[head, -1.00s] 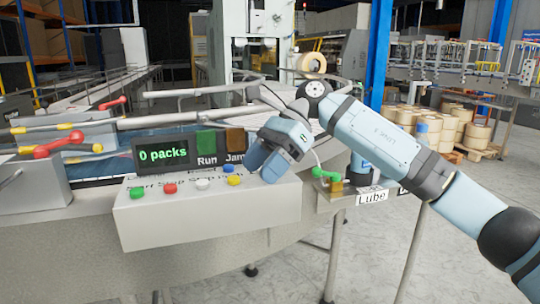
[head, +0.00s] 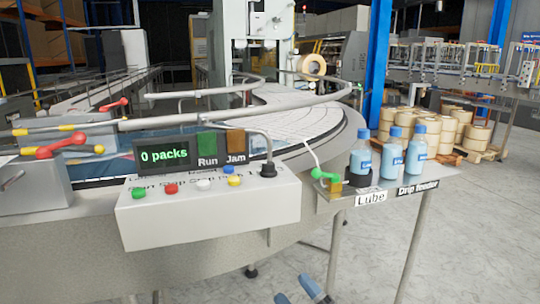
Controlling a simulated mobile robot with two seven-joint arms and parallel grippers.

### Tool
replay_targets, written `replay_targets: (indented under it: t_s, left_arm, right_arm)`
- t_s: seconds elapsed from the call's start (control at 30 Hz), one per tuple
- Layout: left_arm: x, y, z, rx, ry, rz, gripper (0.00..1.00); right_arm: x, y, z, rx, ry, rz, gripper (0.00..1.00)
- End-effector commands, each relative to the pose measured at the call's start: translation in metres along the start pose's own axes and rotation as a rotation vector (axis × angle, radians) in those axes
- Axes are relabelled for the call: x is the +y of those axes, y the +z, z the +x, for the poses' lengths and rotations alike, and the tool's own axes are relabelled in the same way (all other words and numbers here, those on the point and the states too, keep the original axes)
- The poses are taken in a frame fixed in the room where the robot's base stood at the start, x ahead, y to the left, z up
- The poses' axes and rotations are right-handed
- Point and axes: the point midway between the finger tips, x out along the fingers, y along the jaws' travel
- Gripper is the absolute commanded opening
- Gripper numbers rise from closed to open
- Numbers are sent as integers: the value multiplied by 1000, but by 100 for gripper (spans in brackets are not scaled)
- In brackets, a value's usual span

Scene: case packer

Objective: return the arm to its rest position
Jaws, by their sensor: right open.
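My right gripper (head: 299,292) shows only at the bottom edge, right of the middle. Its two blue fingertips are apart, with nothing between them. It is below and to the right of the grey control box (head: 210,212), clear of it. The rest of my right arm is out of the picture. My left gripper is not in view.
The box carries several coloured buttons, a black knob (head: 268,170) and a display (head: 163,154) reading "0 packs". Blue-capped bottles (head: 390,160) stand on a small shelf marked "Lube" and "Drip feeder". Open floor (head: 470,240) lies to the right.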

Motion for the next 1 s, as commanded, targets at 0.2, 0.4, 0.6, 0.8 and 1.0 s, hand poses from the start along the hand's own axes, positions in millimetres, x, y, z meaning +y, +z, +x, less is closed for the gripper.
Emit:
replay_targets:
  t_s: [0.2,0.4,0.6,0.8,1.0]
  left_arm:
    - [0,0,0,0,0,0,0]
    - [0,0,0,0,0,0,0]
    - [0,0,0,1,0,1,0]
    - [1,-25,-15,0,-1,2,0]
    - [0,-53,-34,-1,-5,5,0]
  right_arm:
    - [-44,42,-125,-484,-36,404,60]
    - [-74,48,-221,-809,-56,665,60]
    - [-93,36,-295,-1048,-68,845,60]
    - [-80,15,-312,-1146,-70,914,60]
    - [-55,-1,-300,-1151,-72,906,60]
